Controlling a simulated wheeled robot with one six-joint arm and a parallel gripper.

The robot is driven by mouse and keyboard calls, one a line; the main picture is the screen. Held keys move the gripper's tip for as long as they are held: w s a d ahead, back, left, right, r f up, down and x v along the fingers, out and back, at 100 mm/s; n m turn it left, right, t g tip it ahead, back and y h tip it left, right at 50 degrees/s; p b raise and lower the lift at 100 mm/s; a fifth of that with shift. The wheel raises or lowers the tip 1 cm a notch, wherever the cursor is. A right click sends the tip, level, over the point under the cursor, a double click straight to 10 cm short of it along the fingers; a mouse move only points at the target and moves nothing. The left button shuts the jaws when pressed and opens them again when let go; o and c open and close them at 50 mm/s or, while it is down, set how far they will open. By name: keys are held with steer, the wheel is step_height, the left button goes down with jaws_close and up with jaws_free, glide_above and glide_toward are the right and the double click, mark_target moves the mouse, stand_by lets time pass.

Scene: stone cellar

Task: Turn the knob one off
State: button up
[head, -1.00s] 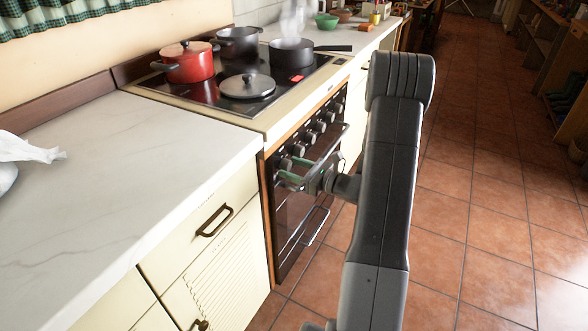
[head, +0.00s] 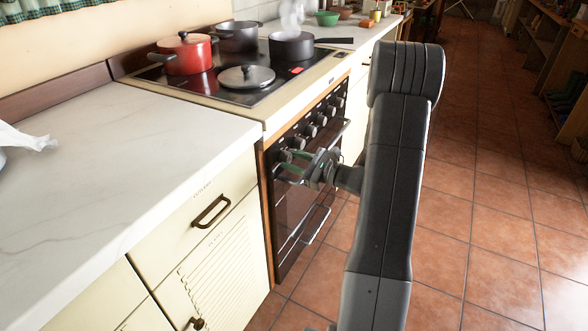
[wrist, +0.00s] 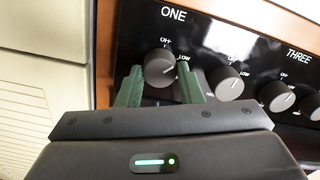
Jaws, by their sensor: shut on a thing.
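Knob one (wrist: 157,68) is a round grey knob below the white label ONE on the stove's black front panel. Its white mark points right and slightly up, toward LOW rather than OFF. My gripper (wrist: 160,76) has its two green fingers on either side of this knob, shut on it. In the head view my gripper (head: 294,161) is at the near left end of the knob row. There its fingers partly cover the knob, and its mark cannot be read.
More knobs (wrist: 226,83) sit close to the right on the panel. An oven handle bar (head: 332,140) runs in front of the knobs. The cooktop above holds a red pot (head: 186,55), a lid (head: 245,77) and a steaming dark pan (head: 291,47). Tiled floor (head: 475,200) is open at right.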

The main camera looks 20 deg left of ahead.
steer(key=n+b, duration=0.4)
steer(key=b, duration=0.1)
steer(key=shift+f+n, duration=0.3)
steer(key=n+b, duration=0.1)
steer(key=b, duration=0.1)
steer(key=n+b, duration=0.2)
steer(key=shift+r, duration=0.25)
steer(key=shift+r+n+b, duration=0.1)
steer(key=shift+n+b, duration=0.2)
steer(key=o, duration=1)
steer(key=d+p, duration=0.1)
steer(key=d, duration=0.3)
steer(key=d+p, duration=0.1)
steer(key=d, duration=0.4)
steer(key=s+d, duration=0.1)
steer(key=d, duration=0.4)
steer(key=shift+p, duration=0.4)
steer(key=shift+a, duration=0.15)
